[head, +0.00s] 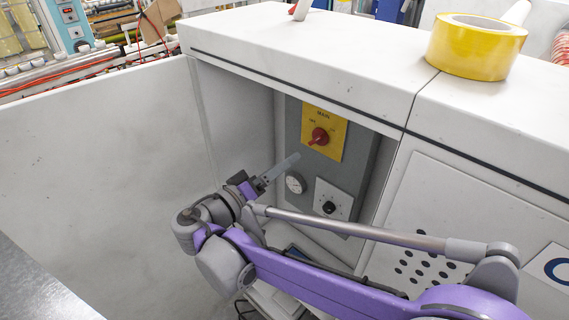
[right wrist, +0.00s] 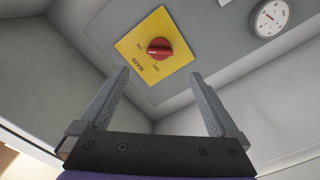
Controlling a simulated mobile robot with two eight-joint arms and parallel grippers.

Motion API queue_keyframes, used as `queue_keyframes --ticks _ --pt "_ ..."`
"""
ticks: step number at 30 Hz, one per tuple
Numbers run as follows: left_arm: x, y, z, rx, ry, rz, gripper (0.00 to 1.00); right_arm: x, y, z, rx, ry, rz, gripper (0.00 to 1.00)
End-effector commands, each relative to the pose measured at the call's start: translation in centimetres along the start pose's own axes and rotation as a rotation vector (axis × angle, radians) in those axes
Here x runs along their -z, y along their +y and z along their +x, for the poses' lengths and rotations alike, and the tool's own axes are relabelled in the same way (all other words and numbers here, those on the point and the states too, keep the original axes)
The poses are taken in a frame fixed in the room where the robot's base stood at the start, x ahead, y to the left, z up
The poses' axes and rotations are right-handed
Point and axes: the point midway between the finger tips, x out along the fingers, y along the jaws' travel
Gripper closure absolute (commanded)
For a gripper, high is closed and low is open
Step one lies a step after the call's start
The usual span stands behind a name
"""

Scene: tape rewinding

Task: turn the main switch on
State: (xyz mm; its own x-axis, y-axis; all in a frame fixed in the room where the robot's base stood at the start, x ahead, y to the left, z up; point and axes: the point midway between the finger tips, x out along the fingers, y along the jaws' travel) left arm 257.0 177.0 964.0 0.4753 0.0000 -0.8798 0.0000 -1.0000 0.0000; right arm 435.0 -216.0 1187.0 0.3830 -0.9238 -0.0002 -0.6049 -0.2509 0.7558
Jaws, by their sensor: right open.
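The main switch is a red rotary knob (head: 319,136) on a yellow plate (head: 334,122) marked MAIN, fixed to a grey panel inside the recess of the white machine. In the right wrist view the red knob (right wrist: 159,48) sits ahead of the fingers, near the middle between them, with the yellow plate (right wrist: 133,46) around it. My right gripper (head: 292,160) points up toward the panel, below and left of the knob in the head view. In the right wrist view my right gripper (right wrist: 160,75) is open and empty, its fingers apart from the knob. My left gripper is not seen.
Below the switch are a round gauge (head: 295,184) and a black knob (head: 329,207) on a white plate. The recess has side walls and a top overhang (head: 290,85). A yellow tape roll (head: 476,47) lies on top of the machine.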

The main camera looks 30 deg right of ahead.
Motion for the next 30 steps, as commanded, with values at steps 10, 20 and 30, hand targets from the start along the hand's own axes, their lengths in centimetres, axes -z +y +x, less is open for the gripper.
queue_keyframes --ticks 10,20,30 --pt "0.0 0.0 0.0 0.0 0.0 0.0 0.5 -0.1 0.0 0.1 0.002 -0.003 -0.002 0.03" --pt "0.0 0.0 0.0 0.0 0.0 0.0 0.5 -12.0 -2.1 2.0 0.412 -0.271 -0.182 0.03" --pt "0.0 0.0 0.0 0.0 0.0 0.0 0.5 -24.8 -6.0 -6.5 1.116 -0.437 -0.08 0.03"
